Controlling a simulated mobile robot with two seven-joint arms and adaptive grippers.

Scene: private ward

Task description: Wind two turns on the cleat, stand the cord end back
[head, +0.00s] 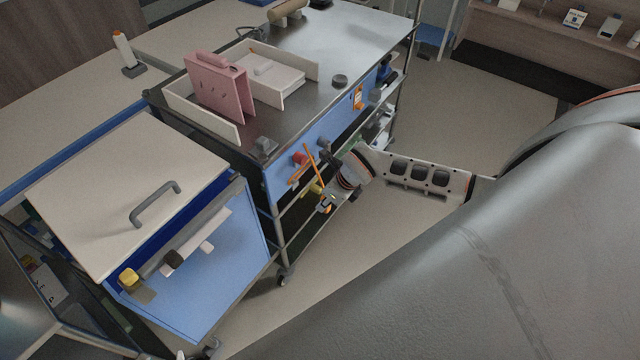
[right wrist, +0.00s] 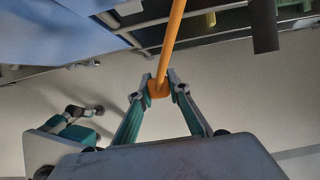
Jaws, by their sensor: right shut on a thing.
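An orange cord (right wrist: 174,42) runs down into my right gripper (right wrist: 159,88) in the right wrist view. The gripper is shut on the orange block-like cord end (right wrist: 158,89). In the head view my right gripper (head: 325,203) is beside the blue side panel of the steel trolley, and the thin orange cord (head: 312,160) slants up from it. A small orange piece (head: 296,180), perhaps part of the cleat, shows by the panel near a red knob (head: 299,159). I cannot tell how many turns lie there.
Floor (head: 470,100) beyond the trolley is clear.

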